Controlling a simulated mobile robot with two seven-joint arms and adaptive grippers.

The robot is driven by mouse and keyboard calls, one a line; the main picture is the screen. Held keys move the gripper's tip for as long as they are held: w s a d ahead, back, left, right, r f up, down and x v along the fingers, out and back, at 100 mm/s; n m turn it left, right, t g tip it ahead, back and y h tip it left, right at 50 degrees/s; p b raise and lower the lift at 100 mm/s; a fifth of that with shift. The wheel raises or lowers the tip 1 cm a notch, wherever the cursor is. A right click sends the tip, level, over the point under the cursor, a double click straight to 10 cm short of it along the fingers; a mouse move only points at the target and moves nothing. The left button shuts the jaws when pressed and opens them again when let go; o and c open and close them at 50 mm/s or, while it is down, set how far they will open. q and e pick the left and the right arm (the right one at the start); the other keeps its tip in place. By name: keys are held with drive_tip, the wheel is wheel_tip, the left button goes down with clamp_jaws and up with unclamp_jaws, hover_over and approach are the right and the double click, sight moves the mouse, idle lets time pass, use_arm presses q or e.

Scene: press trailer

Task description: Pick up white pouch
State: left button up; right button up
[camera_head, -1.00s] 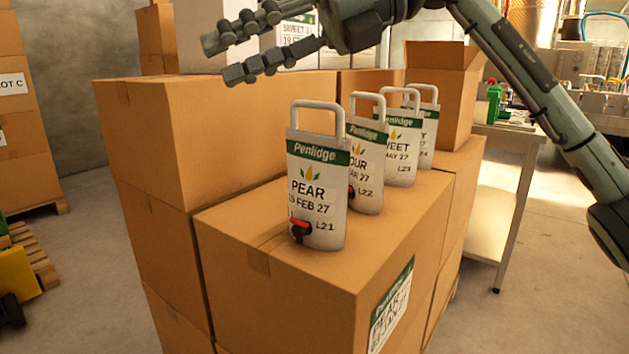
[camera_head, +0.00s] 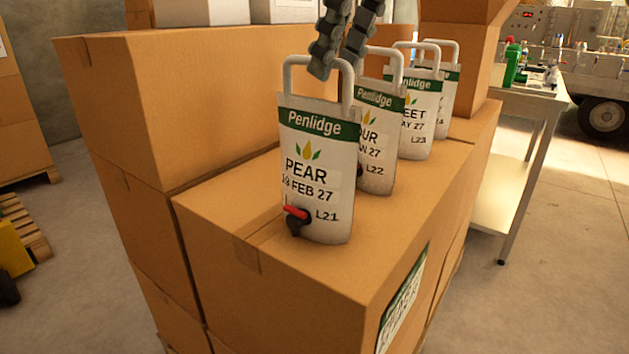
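Several white Penlidge pouches with green bands and loop handles stand upright in a row on a cardboard box. The front one is the PEAR pouch (camera_head: 318,170), marked L21, with a red and black tap low on its front. Behind it are the L22 pouch (camera_head: 376,140), the L23 pouch (camera_head: 414,113) and another, partly hidden pouch (camera_head: 449,90). My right gripper (camera_head: 335,62) points down from the top edge at the PEAR pouch's handle. Its two fingers are apart, one overlapping the handle's top bar in the picture. Contact cannot be told. My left gripper is not in view.
The pouches stand on a box (camera_head: 290,285) with a green label. A taller box stack (camera_head: 165,110) rises close on the left. More boxes (camera_head: 457,65) stand behind the row.

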drive_tip(key=x, duration=0.5)
drive_tip(key=shift+a, duration=0.3)
clamp_jaws()
drive_tip(key=shift+r, duration=0.15)
